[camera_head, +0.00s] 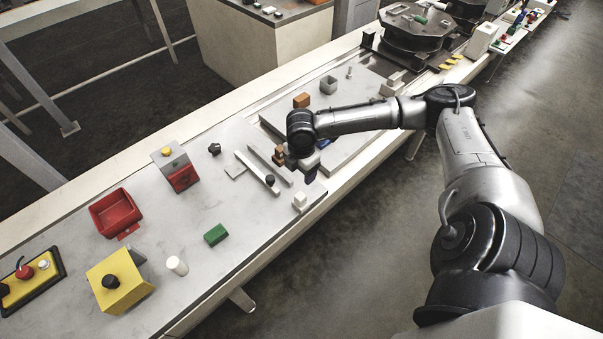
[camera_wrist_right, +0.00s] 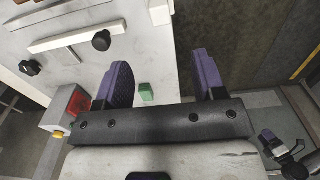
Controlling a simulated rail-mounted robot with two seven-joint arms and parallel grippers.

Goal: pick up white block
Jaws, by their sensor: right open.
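The small white block (camera_head: 300,201) sits upright on the pale conveyor table near its front edge. My right gripper (camera_head: 309,168) is above the table, just behind the white block in the head view, and apart from it as far as I can see. In the right wrist view its purple fingers (camera_wrist_right: 163,80) are spread wide with nothing held between them.
A green block (camera_head: 216,234) and a white cylinder (camera_head: 177,265) stand to the left along the front. A red bin (camera_head: 115,212) and a yellow box (camera_head: 120,281) are farther left.

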